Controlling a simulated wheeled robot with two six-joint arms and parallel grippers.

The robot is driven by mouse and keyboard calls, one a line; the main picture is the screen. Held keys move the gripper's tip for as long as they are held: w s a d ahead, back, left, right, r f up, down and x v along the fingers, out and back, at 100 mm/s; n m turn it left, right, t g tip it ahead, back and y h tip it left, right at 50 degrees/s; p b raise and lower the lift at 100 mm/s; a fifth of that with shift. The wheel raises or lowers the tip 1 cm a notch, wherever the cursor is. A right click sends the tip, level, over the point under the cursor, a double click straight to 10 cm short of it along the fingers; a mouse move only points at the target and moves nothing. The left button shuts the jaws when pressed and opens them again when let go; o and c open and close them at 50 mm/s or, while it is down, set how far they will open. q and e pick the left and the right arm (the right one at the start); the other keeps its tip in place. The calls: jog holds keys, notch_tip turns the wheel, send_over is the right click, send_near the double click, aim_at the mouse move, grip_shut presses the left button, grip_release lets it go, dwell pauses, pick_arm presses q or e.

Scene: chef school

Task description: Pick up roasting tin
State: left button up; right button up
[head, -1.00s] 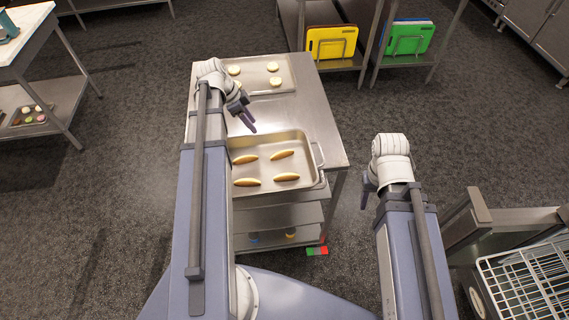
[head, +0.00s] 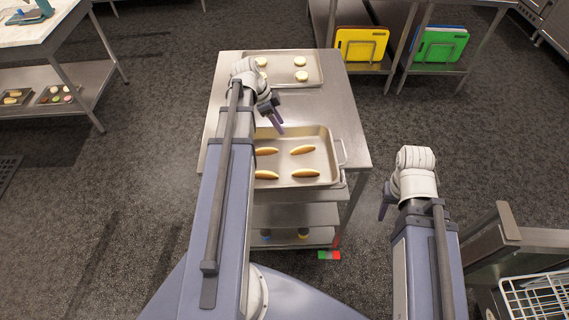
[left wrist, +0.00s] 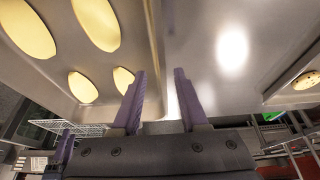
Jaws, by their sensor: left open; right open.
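The roasting tin (head: 305,129) is a shallow rectangular metal tin with handles, on the near part of the steel table. Several long golden pastries (head: 303,150) lie in it. My left forearm hides its left side in the head view. My left gripper (head: 275,120) is open and empty, over the tin's far edge. In the left wrist view the tin (left wrist: 142,60) fills the left side. Its rim runs down toward the space between the open fingers of my left gripper (left wrist: 160,95); contact cannot be told. My right gripper (head: 386,203) is open and empty, right of the table.
A tray with round pale pastries (head: 301,75) sits at the table's far end. Bare steel (head: 325,108) lies between tray and tin. Racks with yellow (head: 361,44) and green (head: 440,46) boards stand behind. A wire rack (head: 535,295) is at lower right.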

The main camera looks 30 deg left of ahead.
pick_arm(q)
jog(key=b+x, duration=0.2)
jog(key=x, duration=0.1)
jog(key=shift+f, duration=0.25)
jog(key=shift+r, duration=0.1)
grip_shut()
jog(key=shift+s+d, duration=0.1)
dwell(1.0)
